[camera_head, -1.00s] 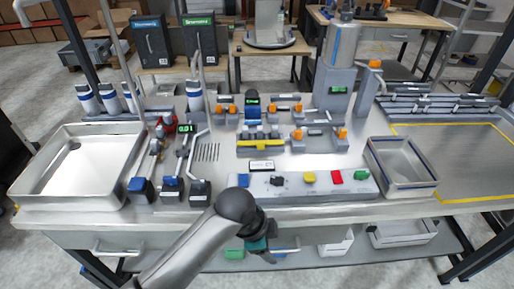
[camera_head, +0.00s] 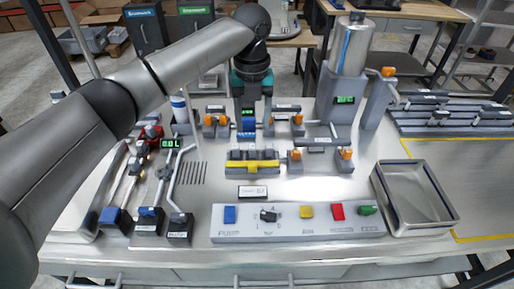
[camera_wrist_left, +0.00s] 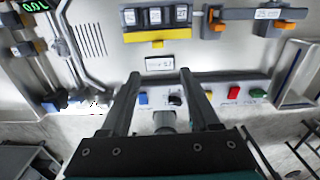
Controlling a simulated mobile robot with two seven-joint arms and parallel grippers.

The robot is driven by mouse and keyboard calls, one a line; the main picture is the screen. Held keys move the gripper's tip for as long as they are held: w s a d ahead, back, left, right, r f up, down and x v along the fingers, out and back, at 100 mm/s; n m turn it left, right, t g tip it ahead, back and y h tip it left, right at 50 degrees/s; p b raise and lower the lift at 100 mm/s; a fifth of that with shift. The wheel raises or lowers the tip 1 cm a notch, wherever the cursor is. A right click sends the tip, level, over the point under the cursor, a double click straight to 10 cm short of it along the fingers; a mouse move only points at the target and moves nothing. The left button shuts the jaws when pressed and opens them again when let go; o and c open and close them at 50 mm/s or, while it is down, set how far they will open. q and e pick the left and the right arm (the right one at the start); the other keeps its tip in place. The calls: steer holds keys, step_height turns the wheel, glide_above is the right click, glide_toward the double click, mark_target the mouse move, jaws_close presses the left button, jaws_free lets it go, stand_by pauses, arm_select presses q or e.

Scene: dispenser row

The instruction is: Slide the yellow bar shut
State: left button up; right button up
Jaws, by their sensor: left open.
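The yellow bar (camera_head: 252,165) runs across a low grey unit in the middle of the steel worktop. In the left wrist view, the bar (camera_wrist_left: 157,36) lies along the near edge of three dark labelled blocks, with a small tab at its middle. My left gripper (camera_head: 253,115) reaches in from the upper left and hangs above the bench, overlapping the area behind the bar in the head view. In the left wrist view its two fingers (camera_wrist_left: 163,80) are apart with nothing between them. The bar shows beyond the fingertips, not touched. My right gripper is not in view.
A panel (camera_head: 298,236) with coloured buttons and a knob stands in front of the bar. Orange-knobbed clamps (camera_head: 294,155) stand to its right. Bent pipes (camera_head: 181,180) stand at left. A steel tray (camera_head: 381,207) is at right. A small label plate (camera_head: 253,192) lies between bar and panel.

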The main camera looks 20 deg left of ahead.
arm_select(q)
glide_above(253, 164)
step_height(253, 164, down, 4)
step_height(253, 164, down, 10)
steer(key=shift+s+f+b, duration=0.1)
steer(key=shift+f+b, duration=0.1)
steer(key=shift+b, duration=0.25)
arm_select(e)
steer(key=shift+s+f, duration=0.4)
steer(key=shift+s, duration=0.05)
arm_select(q)
jaws_close()
stand_by(1.0)
